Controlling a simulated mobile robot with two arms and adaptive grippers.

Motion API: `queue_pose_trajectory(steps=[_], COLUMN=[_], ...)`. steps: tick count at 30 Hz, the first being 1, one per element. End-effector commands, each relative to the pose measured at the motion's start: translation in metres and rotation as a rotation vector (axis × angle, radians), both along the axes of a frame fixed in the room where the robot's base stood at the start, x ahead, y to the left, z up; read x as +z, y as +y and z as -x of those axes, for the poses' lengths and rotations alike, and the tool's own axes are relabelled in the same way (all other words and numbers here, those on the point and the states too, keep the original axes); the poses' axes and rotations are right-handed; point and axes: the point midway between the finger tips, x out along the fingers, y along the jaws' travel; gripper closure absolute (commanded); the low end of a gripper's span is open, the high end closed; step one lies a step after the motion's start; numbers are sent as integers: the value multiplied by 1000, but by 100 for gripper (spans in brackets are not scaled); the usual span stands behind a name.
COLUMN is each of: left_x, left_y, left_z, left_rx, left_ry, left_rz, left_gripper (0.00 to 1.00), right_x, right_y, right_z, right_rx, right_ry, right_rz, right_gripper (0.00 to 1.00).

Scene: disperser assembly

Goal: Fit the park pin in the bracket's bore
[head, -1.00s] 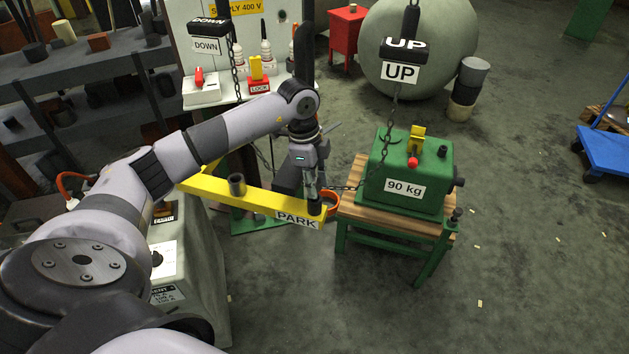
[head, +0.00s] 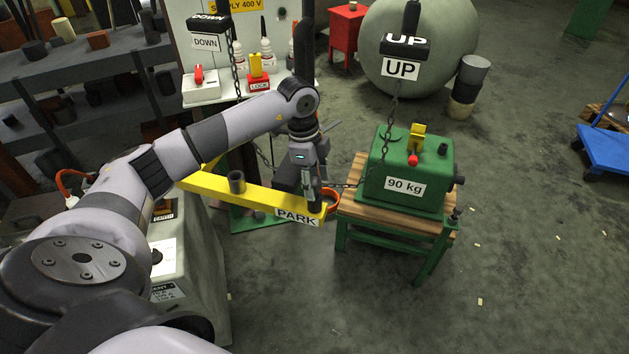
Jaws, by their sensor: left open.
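The yellow bracket (head: 245,196) runs from the left toward the middle of the head view. A dark upright bush (head: 237,182) stands on it, and its near right end carries a PARK label (head: 296,217). My left gripper (head: 315,202) points down over that end and is open. An orange ring (head: 331,196) shows just right of the fingers, near the end of a chain (head: 350,186); I cannot tell whether it belongs to the park pin. The pin's body and the bracket's bore are not clearly visible behind the fingers. My right gripper is not in view.
A green 90 kg block (head: 408,172) sits on a wooden-topped green bench (head: 352,207) just right of the bracket end. Hanging UP (head: 401,69) and DOWN (head: 206,43) pendants and their chains are nearby.

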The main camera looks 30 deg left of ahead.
Motion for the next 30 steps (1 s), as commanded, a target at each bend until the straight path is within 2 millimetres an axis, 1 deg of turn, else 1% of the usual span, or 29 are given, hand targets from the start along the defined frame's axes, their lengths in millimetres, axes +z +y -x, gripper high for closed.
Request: queue_pose_trajectory(steps=[5, 12, 16, 21, 30], left_x=[29, 80, 101, 114, 116], left_y=[5, 12, 15, 17, 17], left_z=[0, 2, 3, 4, 4], left_rx=[1, 0, 1, 1, 0], left_ry=[-7, -6, -6, -4, -2], left_rz=[-1, 0, 2, 0, 0], left_gripper=[51, 51, 51, 51, 51], right_x=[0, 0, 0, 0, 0], right_y=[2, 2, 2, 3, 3], right_z=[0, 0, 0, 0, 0], right_rx=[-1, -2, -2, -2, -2], right_ry=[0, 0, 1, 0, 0], right_rz=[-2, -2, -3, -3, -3], right_gripper=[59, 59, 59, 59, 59])
